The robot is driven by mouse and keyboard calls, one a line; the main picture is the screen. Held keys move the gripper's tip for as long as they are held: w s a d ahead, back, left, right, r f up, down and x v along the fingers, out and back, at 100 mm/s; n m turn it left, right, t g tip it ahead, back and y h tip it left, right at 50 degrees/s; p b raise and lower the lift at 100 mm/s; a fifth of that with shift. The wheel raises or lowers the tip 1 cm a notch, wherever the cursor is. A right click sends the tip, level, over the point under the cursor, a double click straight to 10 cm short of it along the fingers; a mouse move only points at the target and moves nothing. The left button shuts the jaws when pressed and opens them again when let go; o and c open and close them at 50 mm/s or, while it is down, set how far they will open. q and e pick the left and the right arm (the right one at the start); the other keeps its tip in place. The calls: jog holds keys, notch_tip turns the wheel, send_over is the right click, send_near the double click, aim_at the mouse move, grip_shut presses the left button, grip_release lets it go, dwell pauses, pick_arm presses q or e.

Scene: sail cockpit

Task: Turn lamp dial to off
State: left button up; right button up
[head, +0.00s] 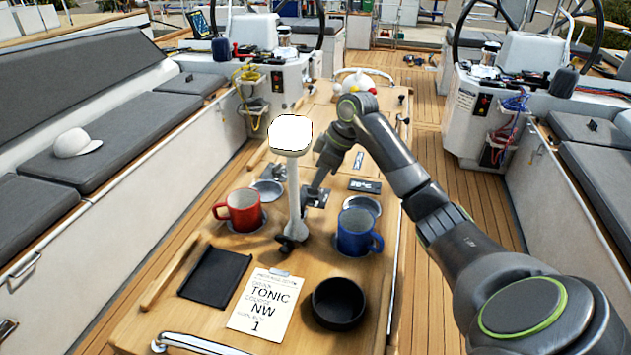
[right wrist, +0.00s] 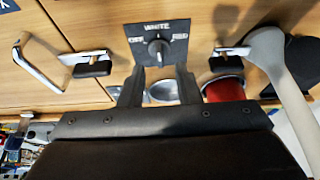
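The lamp (head: 290,135) stands upright on the wooden table, its white head glowing; its pale stem (right wrist: 285,85) shows at the right in the right wrist view. The lamp dial (right wrist: 158,48) is a dark knob on a black plate (right wrist: 178,27) marked OFF at left, WHITE on top and RED at right. The knob seems to point up at WHITE. My right gripper (right wrist: 160,75) is open, its two fingertips just short of the knob, one towards each side; I cannot tell whether they touch it. In the head view my right gripper (head: 314,190) reaches down behind the lamp. My left gripper is not in view.
A red mug (head: 241,211) and a blue mug (head: 356,232) stand either side of the lamp. A black tray (head: 215,276), a paper note (head: 265,305) and a black bowl (head: 338,303) lie nearer.

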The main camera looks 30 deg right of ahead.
aim_at(313, 192)
jog(key=shift+x, duration=1.75)
grip_shut()
